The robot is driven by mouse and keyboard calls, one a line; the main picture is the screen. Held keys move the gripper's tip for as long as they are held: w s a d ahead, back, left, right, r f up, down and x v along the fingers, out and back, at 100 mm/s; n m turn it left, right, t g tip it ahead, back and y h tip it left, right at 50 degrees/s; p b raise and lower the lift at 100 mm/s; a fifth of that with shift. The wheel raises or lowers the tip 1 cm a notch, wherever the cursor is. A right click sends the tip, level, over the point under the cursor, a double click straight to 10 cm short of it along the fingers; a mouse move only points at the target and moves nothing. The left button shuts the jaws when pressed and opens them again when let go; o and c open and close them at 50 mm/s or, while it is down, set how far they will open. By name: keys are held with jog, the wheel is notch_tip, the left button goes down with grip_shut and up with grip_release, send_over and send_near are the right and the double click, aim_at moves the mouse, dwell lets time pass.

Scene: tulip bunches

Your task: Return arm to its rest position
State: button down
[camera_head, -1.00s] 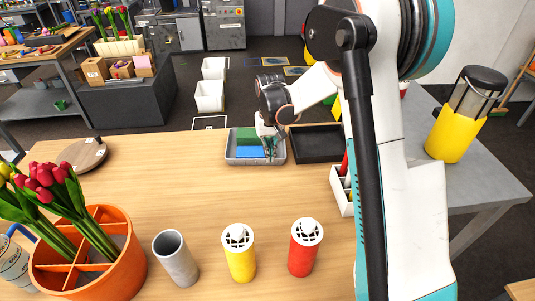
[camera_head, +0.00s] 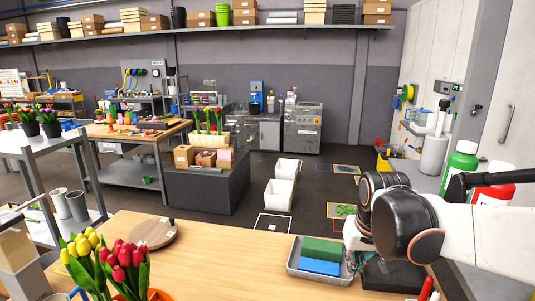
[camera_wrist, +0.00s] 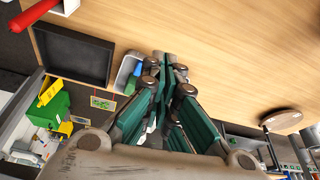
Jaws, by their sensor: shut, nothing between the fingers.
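My gripper (camera_wrist: 166,64) is shut and empty in the wrist view, its green-padded fingers together above the wooden table. In the head view my gripper (camera_head: 354,262) shows only partly, below my dark wrist joint, close to the right end of a grey tray. My arm comes in from the right edge of the head view.
The grey tray (camera_head: 294,267) holds a green block (camera_head: 322,248) and a blue block (camera_head: 320,267). A black tray (camera_wrist: 74,54) lies beside it. Tulips (camera_head: 125,262) stand front left, near a round wooden board (camera_head: 153,234). The table's middle (camera_head: 220,260) is clear.

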jog(key=s+r+t, duration=0.1)
jog(key=s+t, duration=0.2)
jog(key=s, duration=1.3)
jog(key=shift+a+r+n+t, duration=0.25)
jog(key=shift+r+n+t, duration=0.05)
jog(key=shift+t, duration=0.1)
jog(key=shift+s, duration=0.1)
